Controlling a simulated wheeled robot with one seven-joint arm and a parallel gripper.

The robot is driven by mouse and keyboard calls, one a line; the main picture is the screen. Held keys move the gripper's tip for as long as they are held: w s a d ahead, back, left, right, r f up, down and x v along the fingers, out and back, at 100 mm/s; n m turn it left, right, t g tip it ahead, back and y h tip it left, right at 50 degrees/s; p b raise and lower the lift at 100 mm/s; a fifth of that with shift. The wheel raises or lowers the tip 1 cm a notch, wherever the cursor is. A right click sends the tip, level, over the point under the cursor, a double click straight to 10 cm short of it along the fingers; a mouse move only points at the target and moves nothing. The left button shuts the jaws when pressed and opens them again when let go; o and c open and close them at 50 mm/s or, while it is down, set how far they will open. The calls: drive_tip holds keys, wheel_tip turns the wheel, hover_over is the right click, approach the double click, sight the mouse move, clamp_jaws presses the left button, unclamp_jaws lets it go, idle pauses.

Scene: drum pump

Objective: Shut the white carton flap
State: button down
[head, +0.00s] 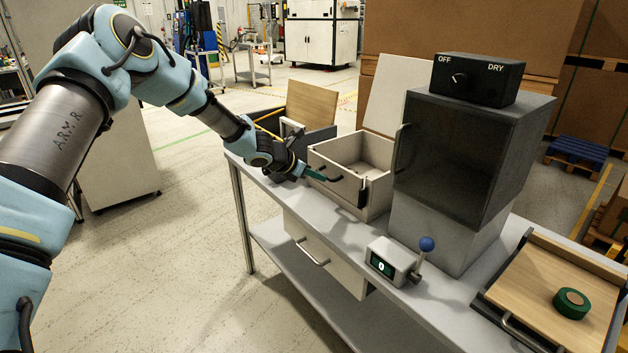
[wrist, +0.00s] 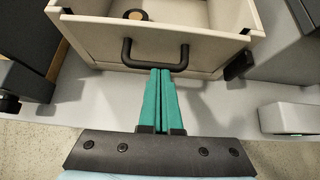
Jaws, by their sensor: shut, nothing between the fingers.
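The white flap (head: 386,95) stands raised at the back of an open cream carton (head: 376,198) on the bench, so the carton's inside shows. The carton's front wall has a dark bar handle, clear in the wrist view (wrist: 128,53), and a dark latch-like piece (wrist: 238,65) at its right. A small dark ring with a brown middle (wrist: 135,14) lies inside. My gripper (head: 320,176) is at the front wall with its teal fingers shut together and empty. In the wrist view the fingertips (wrist: 160,71) are at the handle bar; I cannot tell whether they touch it.
A dark box with a raised wooden lid (head: 312,102) stands left of the carton. A dark oven-like cabinet (head: 455,150) stands close on the right. A small lever box (head: 391,262) is in front. A wooden tray (head: 540,300) with green tape (head: 572,303) is at far right.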

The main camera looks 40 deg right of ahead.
drive_tip(key=shift+d+r+p, duration=0.4)
drive_tip(key=shift+d+r, duration=0.15)
drive_tip(key=shift+d, duration=0.1)
drive_tip(key=shift+s+d+r, duration=0.1)
drive_tip(key=shift+r, duration=0.1)
